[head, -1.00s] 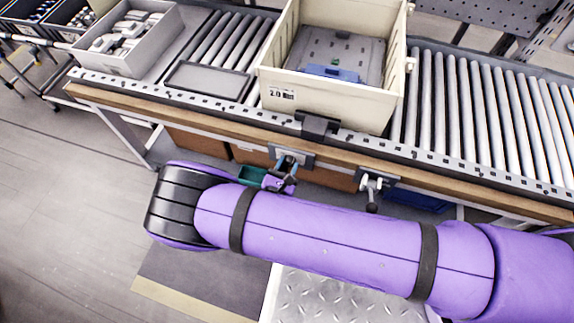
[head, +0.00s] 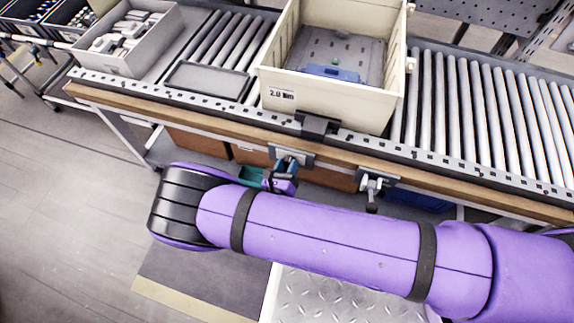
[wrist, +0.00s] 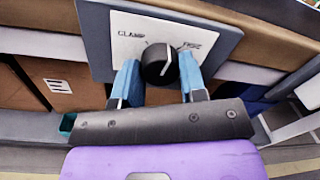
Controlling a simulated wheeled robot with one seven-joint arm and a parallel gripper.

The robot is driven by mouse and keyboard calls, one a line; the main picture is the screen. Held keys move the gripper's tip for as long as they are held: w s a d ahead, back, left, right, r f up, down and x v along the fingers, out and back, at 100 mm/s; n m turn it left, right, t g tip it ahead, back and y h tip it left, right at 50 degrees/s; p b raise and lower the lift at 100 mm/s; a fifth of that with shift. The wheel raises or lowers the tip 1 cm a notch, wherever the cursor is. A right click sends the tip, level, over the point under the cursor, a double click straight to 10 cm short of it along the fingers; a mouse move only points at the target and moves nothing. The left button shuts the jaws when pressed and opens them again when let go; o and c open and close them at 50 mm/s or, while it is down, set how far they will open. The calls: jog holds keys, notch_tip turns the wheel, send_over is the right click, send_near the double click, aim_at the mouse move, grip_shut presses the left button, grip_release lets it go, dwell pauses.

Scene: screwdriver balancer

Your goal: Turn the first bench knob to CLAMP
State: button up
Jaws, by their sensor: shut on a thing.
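The first bench knob (wrist: 155,68) is round and black with a white pointer line. It sits on a white label plate (wrist: 124,28) marked CLAMP at the upper left, with another word at the upper right too blurred to read. The pointer leans up and slightly right, away from CLAMP. My gripper (wrist: 160,78) has one blue finger on each side of the knob and is shut on it. In the head view my gripper (head: 284,170) is at the dark knob panel (head: 302,157) on the bench front, and hides the knob there.
A second knob (head: 374,184) is on the bench front to the right. Above are a cream crate (head: 330,107) on the roller conveyor (head: 480,110) and a grey bin (head: 118,62). A teal bin (head: 250,178) lies low behind my arm.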

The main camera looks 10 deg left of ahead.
jog(key=n, duration=0.6)
jog(key=shift+f, duration=0.1)
jog(key=n, duration=0.5)
jog(key=shift+y, duration=0.3)
jog(key=shift+n, duration=0.4)
jog(key=o, duration=0.9)
jog(key=shift+s, duration=0.15)
jog(key=s, duration=1)
jog(key=shift+s+a+f, duration=0.3)
jog(key=shift+a, duration=0.1)
